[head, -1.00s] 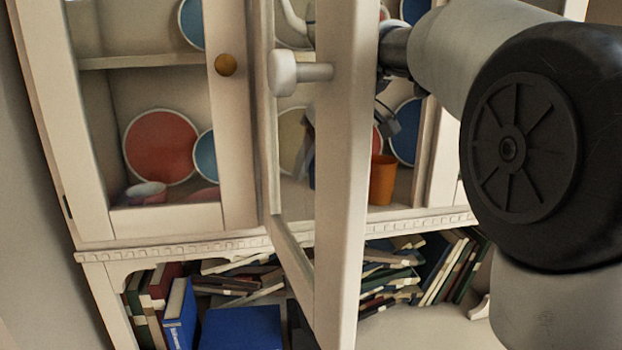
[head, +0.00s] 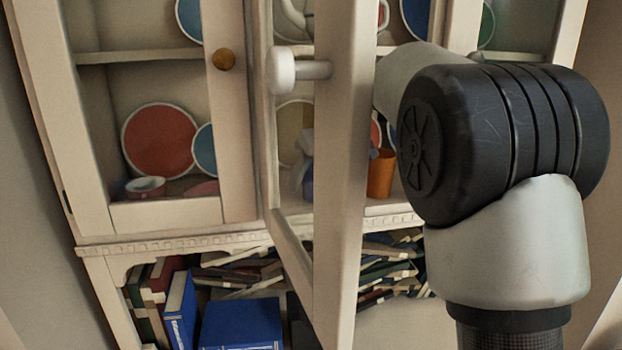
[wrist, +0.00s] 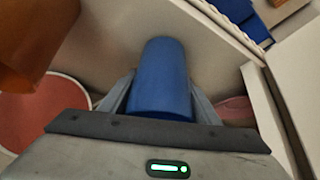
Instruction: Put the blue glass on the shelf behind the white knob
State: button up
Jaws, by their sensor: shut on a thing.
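The blue glass (wrist: 160,75) is between the two fingers of my gripper (wrist: 159,92) in the wrist view, with a finger close on each side. My gripper is shut on it. A pale surface lies behind the glass; I cannot tell whether the glass touches the shelf. In the head view a small bluish patch, likely the glass (head: 308,183), shows through the open door's pane, partly hidden by the door frame. The white knob (head: 282,71) is on that open door (head: 338,190). The lower shelf behind it is partly hidden by the door and my arm.
An orange cup (head: 381,174) stands on the shelf right of the door frame; it also shows close by in the wrist view (wrist: 30,40). Plates lean at the back, including a red one (head: 160,140). Books (head: 240,325) fill the space below. A closed door has a brown knob (head: 223,60).

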jog(key=shift+f, duration=0.15)
jog(key=o, duration=1.2)
jog(key=shift+r, duration=0.35)
jog(key=v, duration=1.1)
jog(key=shift+s+d+r, duration=0.2)
jog(key=shift+s+r, duration=0.05)
jog(key=shift+s, duration=0.05)
